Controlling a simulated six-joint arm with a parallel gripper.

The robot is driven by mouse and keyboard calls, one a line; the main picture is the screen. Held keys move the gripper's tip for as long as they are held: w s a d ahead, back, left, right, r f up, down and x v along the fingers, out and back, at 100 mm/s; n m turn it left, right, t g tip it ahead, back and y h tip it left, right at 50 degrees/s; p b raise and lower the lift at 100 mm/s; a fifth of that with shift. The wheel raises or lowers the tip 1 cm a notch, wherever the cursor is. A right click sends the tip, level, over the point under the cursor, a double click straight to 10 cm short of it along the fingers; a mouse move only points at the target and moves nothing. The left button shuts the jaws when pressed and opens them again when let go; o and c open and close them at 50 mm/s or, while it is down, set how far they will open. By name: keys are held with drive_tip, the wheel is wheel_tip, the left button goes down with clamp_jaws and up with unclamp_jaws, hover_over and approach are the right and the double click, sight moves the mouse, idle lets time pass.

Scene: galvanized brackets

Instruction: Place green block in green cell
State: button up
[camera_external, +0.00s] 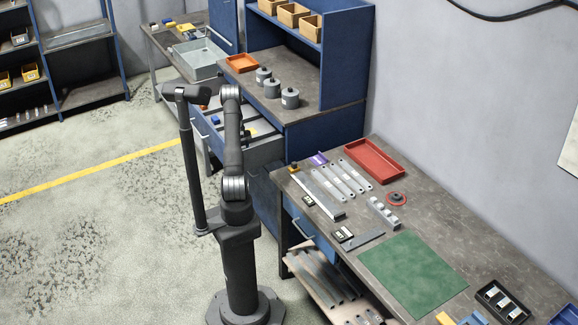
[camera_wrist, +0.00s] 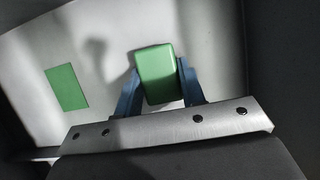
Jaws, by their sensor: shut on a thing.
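The green block (camera_wrist: 156,74) is held between the two blue fingers of my gripper (camera_wrist: 158,84) in the wrist view. The block looks slightly tilted in the picture, with the fingers on its left and right sides. A flat green rectangle, the green cell (camera_wrist: 67,87), lies on a pale surface to the left of the block, apart from it. A soft shadow falls on the surface between them. I cannot tell the block's height above the surface. In the external view, I cannot make out my gripper, the block or the cell.
In the wrist view, the pale surface (camera_wrist: 105,75) has dark areas at its sides. In the external view, a bench with a large green mat (camera_external: 412,272), a red tray (camera_external: 374,160) and metal parts stands at right. An open drawer (camera_external: 262,151) lies behind my arm.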

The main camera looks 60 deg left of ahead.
drive_tip(key=o, duration=1.1)
drive_tip(key=shift+c, duration=0.2)
drive_tip(key=v, duration=1.2)
drive_tip(key=shift+d+r, duration=0.1)
drive_tip(key=x, duration=1.2)
drive_tip(key=shift+f, duration=0.3)
wheel_tip(320, 180, up, 3)
drive_tip(key=shift+f, duration=0.1)
drive_tip(key=shift+r, duration=0.6)
